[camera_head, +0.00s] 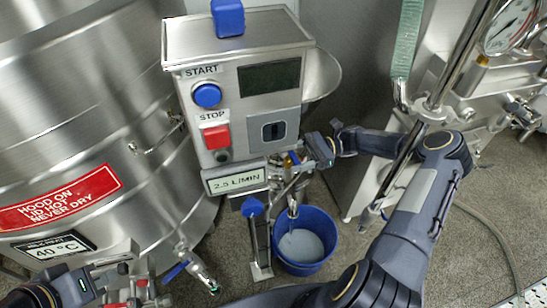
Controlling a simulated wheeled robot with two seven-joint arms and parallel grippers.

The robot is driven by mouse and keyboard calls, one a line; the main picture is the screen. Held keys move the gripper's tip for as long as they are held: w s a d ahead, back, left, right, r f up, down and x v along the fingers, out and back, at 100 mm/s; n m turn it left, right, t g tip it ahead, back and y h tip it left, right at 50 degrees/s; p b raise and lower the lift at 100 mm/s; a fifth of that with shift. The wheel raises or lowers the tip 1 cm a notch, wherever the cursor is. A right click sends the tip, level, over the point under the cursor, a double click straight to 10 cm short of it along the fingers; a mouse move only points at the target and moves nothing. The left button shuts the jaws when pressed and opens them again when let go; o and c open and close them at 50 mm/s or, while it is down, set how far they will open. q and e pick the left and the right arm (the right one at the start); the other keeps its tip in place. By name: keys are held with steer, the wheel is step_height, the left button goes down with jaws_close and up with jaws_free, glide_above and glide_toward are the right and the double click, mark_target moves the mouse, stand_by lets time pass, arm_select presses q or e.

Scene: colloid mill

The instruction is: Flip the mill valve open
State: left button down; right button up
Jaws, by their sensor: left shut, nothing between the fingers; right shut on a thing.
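The mill (240,100) is a steel box with a blue START button, a red STOP button and a dark display. Below it, steel valve piping leads to a spout (292,209) over a blue bucket (304,262) holding whitish liquid. My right gripper (300,166) is at this piping, just under the box's right side. It is shut on a small part there, apparently the valve handle, which it largely hides. I cannot tell the handle's angle. My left gripper (118,268) is shut and empty at the lower left, in front of the big steel tank.
The big steel tank (70,120) with a red warning label fills the left. A blue-handled tap (177,271) sticks out at its foot. A blue knob (253,207) stands left of the bucket. Pipes and a pressure gauge (510,25) are at the right.

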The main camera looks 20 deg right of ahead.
steer(key=shift+f, duration=0.1)
steer(key=o, duration=1.4)
steer(key=shift+a, duration=0.1)
